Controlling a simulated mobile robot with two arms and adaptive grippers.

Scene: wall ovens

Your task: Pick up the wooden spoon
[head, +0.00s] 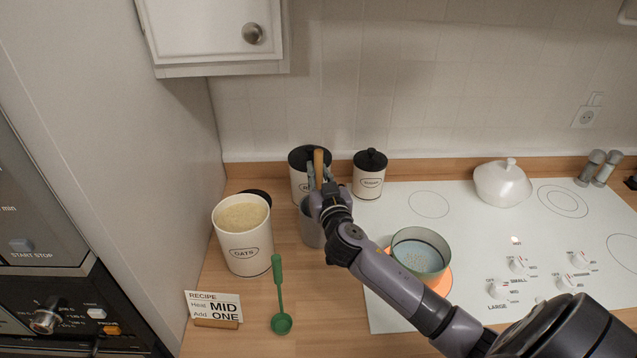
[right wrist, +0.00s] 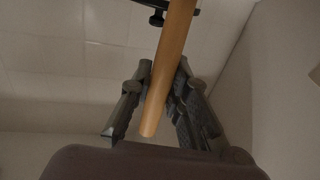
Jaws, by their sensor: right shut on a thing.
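The wooden spoon's handle (head: 319,165) stands up between the fingers of my right gripper (head: 322,182), above a grey holder (head: 311,226) on the counter. In the right wrist view, the light wooden handle (right wrist: 168,70) runs between the two dark fingers of the right gripper (right wrist: 162,88), which are shut on it. The spoon's other end is hidden in the head view by the gripper and holder. I cannot tell whether it is still inside the holder. My left gripper does not show.
An open oats canister (head: 244,250), a green ladle (head: 279,295) and a recipe card (head: 213,305) are on the left counter. Lidded canisters (head: 369,175) stand behind the gripper. A pot (head: 420,254) sits on the glowing burner of the white cooktop (head: 463,222). A cabinet (head: 215,35) hangs above left.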

